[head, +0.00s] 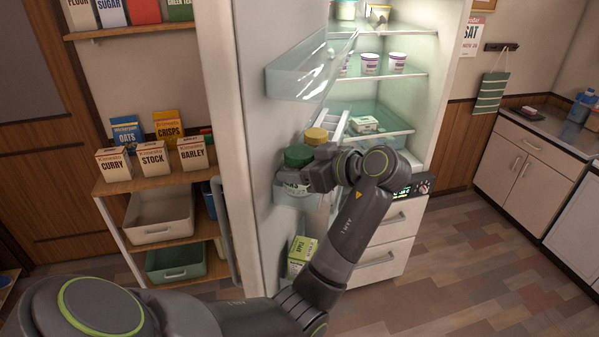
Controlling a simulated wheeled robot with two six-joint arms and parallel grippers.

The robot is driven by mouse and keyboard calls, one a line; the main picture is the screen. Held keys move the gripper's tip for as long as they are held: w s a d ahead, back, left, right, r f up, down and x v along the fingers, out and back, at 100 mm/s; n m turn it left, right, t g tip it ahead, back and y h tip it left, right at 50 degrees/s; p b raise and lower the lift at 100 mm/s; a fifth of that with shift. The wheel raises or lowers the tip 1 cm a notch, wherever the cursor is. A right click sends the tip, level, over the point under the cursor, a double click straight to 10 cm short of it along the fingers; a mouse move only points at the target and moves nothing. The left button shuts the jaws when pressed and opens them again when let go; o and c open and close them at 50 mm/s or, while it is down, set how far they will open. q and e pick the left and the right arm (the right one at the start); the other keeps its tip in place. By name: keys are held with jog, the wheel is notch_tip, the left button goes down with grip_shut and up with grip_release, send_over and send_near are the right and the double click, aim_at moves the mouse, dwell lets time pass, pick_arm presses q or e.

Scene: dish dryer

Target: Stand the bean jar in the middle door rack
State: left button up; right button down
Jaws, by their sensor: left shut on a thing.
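The bean jar (298,157), with a dark green lid and a pale, partly readable label, is upright at the open fridge door. My left gripper (312,178) is shut on it from the right and hides part of its body. The jar's lower part is at the clear middle door rack (284,197), seemingly behind its front wall. I cannot tell whether it touches the rack floor. My right gripper is not in view.
An empty clear upper door rack (300,84) hangs above. A green and white carton (301,252) stands low on the door. Fridge shelves (405,68) with tubs are behind my arm. Shelves with boxes (152,158) stand left of the door. Floor at right is clear.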

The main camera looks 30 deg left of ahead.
pick_arm(q)
jog(key=shift+a, duration=0.25)
jog(key=o, duration=0.9)
jog(key=shift+s+d, duration=0.1)
jog(key=shift+o, duration=0.5)
jog(key=shift+d, duration=0.3)
jog(key=w+b+v, duration=0.1)
jog(key=b+v, duration=0.2)
jog(key=v, duration=0.8)
jog(key=shift+s+d+r, duration=0.3)
jog(key=shift+s, duration=0.2)
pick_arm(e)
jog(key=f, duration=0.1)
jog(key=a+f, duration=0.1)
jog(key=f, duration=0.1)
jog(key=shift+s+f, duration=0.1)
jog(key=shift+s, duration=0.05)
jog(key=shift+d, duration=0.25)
